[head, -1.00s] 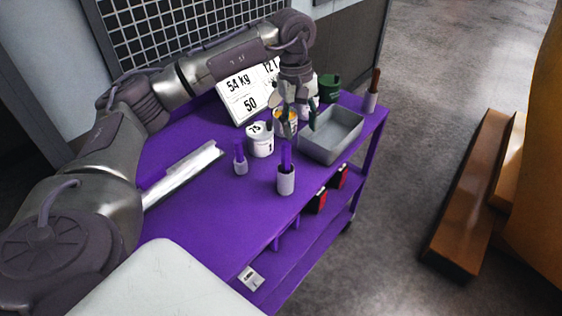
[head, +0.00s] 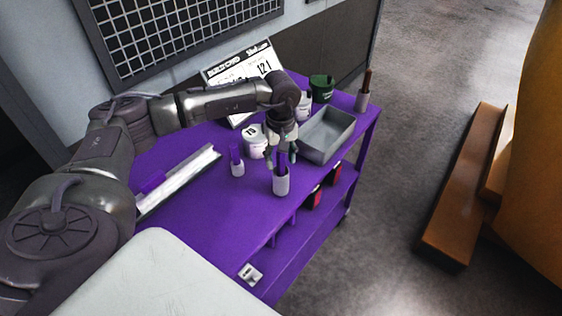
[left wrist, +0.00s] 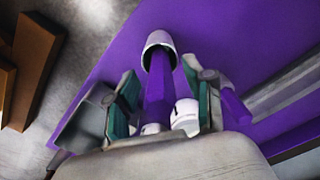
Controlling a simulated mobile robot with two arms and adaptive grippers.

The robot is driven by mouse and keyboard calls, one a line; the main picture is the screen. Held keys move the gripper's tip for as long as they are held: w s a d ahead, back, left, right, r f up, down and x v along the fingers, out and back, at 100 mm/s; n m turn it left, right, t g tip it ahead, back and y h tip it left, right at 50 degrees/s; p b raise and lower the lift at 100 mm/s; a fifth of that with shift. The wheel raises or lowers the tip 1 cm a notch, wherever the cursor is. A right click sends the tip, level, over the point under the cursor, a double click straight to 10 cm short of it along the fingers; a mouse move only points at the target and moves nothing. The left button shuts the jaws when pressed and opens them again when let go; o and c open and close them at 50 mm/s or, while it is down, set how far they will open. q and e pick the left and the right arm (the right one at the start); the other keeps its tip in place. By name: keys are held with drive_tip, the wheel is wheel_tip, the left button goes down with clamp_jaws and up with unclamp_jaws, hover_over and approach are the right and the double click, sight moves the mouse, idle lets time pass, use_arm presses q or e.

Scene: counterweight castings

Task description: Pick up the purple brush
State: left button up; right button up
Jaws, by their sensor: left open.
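A purple brush (head: 281,162) stands with its handle up in a pale grey cup (head: 281,184) near the front edge of the purple cart top. In the left wrist view the brush's purple handle (left wrist: 158,98) lies between my fingers, and the cup (left wrist: 160,44) is beyond them. My left gripper (head: 281,156) is open above the cup, its fingers on either side of the handle; it also shows in the left wrist view (left wrist: 163,92). I see no grip on the handle. A second, shorter purple handle (head: 235,153) stands in a smaller cup to the left.
A white tin (head: 254,141) and a grey tray (head: 328,136) stand near the gripper. A sign board (head: 238,68), a green container (head: 321,88) and a brown-handled brush (head: 367,84) are farther back. A metal bar (head: 181,178) lies at left.

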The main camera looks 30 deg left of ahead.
use_arm(q)
drive_tip(key=shift+a+f, duration=0.1)
drive_tip(key=shift+f, duration=0.75)
clamp_jaws()
drive_tip(key=shift+r, duration=0.15)
